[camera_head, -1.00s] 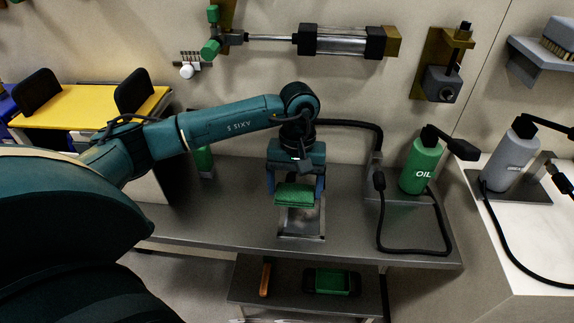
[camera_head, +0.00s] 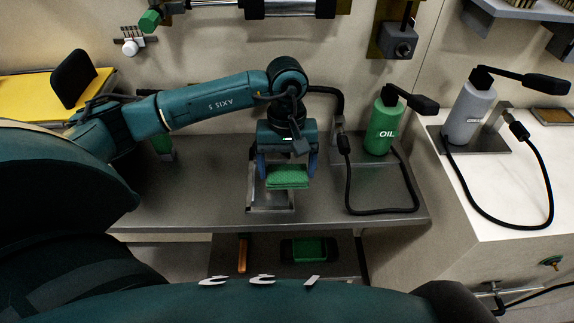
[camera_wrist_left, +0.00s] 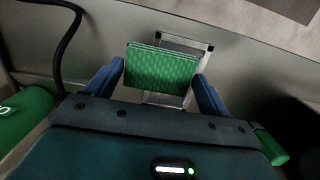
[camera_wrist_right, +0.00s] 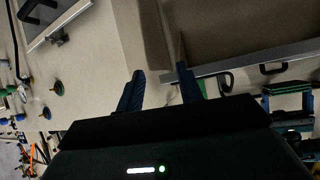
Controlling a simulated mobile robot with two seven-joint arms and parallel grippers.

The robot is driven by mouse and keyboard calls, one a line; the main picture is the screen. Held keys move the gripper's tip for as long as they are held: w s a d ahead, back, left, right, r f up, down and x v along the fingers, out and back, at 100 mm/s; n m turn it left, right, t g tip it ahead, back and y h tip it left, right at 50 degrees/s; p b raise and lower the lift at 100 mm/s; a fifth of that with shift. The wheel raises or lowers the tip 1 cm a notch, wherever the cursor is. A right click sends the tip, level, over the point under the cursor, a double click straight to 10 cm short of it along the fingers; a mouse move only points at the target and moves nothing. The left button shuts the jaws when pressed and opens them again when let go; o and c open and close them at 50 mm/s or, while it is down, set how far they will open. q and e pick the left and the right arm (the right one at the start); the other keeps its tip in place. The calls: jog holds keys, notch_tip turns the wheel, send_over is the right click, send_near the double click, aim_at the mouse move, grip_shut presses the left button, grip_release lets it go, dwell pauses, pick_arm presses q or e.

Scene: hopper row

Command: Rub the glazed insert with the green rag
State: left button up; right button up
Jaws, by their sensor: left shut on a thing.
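My left gripper (camera_head: 287,172) is shut on the green rag (camera_head: 288,182), a folded textured block. It also shows in the left wrist view (camera_wrist_left: 162,68) between the blue fingers. The rag is over a metal-framed plate on the steel bench, which looks like the glazed insert (camera_head: 268,203). The frame also shows past the rag in the left wrist view (camera_wrist_left: 166,99). The rag hides much of the plate, and I cannot tell whether they touch. My right gripper (camera_wrist_right: 161,78) is open and empty in the right wrist view, away from the bench.
A green oil bottle (camera_head: 383,128) with a black hose stands right of the insert on the steel bench (camera_head: 200,205). A grey bottle (camera_head: 470,105) stands on the white counter (camera_head: 520,190). A green tray (camera_head: 309,250) and an orange-handled tool (camera_head: 242,252) lie on the lower shelf.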

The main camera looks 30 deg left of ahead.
pick_arm(q)
notch_tip(320, 180, down, 6)
jog(key=b, duration=0.5)
jog(key=shift+r, duration=0.1)
jog(key=w+a+b, duration=0.2)
jog(key=w, duration=0.1)
jog(key=w+a+b, duration=0.1)
jog(key=w, duration=0.1)
jog(key=shift+r, duration=0.25)
jog(key=shift+w+a, duration=0.35)
jog(key=shift+w, duration=0.2)
jog(key=shift+w+a+r+b, duration=0.15)
jog(key=shift+w+a+b, duration=0.05)
jog(key=shift+w+b, duration=0.1)
pick_arm(e)
jog(key=f, duration=0.1)
jog(key=f+t, duration=0.1)
jog(key=f+m, duration=0.1)
jog(key=shift+a+f+y, duration=0.25)
jog(key=shift+f+y, duration=0.1)
jog(key=shift+y, duration=0.05)
pick_arm(q)
jog(key=shift+s, duration=0.1)
